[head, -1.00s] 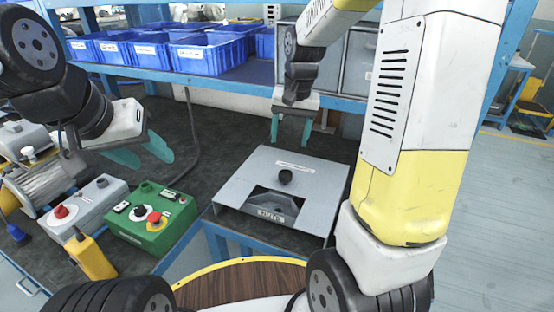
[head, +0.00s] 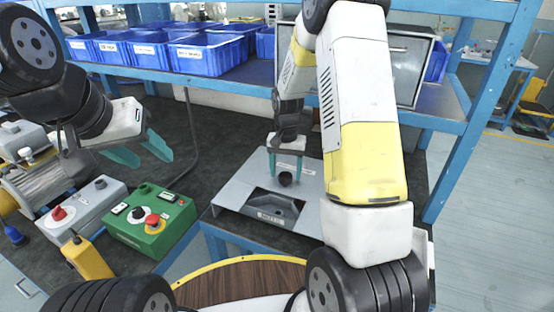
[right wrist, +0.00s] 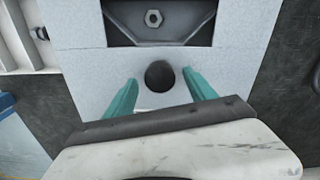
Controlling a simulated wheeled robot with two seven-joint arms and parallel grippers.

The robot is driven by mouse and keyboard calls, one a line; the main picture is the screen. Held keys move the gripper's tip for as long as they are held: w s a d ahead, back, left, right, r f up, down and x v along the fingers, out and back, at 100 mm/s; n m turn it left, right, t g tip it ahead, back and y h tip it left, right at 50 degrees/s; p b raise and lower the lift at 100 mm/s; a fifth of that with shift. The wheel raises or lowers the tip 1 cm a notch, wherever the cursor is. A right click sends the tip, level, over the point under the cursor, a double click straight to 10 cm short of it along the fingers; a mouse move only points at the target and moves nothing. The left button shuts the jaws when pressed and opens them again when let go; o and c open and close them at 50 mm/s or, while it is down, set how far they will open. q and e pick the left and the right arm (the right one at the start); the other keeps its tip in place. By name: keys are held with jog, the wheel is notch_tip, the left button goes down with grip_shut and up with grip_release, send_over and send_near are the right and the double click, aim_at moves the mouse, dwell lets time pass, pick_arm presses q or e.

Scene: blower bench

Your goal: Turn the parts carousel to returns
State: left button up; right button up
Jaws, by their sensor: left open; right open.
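The parts carousel is a flat grey box (head: 240,190) on the bench, with a dark round knob (head: 285,179) on top. In the right wrist view the window shows a hex nut mark (right wrist: 153,18). My right gripper (head: 285,172) is open, its teal fingers on either side of the knob. The right wrist view shows the knob (right wrist: 160,76) between the fingertips with a gap on each side. My left gripper (head: 153,160) is open and empty above the bench at left.
A green control box (head: 150,222) with buttons and a grey switch box (head: 82,208) stand left of the carousel. Blue bins (head: 210,60) line the shelf behind. A round wooden top with yellow rim (head: 240,285) lies in front.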

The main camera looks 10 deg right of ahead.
jog(key=shift+f, duration=0.15)
grip_shut()
